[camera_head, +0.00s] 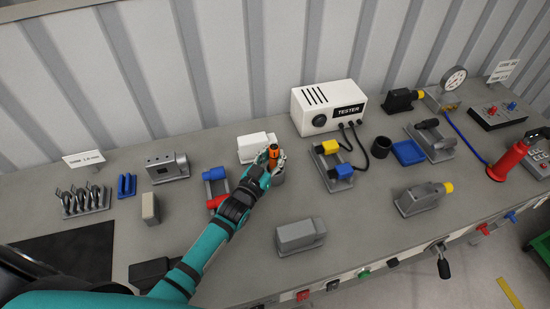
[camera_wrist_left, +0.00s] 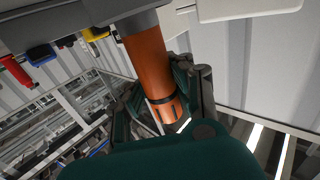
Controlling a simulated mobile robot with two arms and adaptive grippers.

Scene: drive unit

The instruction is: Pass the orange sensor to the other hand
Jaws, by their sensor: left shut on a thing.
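The orange sensor (camera_head: 274,153) is a small cylinder with a dark band. My left gripper (camera_head: 271,163) is shut on it and holds it roughly upright near the back middle of the bench. In the left wrist view the orange sensor (camera_wrist_left: 150,65) runs between the fingers of the left gripper (camera_wrist_left: 180,95). One end of it meets a grey piece (camera_wrist_left: 122,10); I cannot tell whether it sits in that piece or only lies in front of it. A grey cylindrical part (camera_head: 279,178) shows just beside the fingers. My right gripper is not in view.
A white block (camera_head: 252,146) stands just behind the gripper. The white tester (camera_head: 325,105) with black cables is to its right, a blue and red fixture (camera_head: 214,175) to its left. A grey block (camera_head: 300,236) lies in front.

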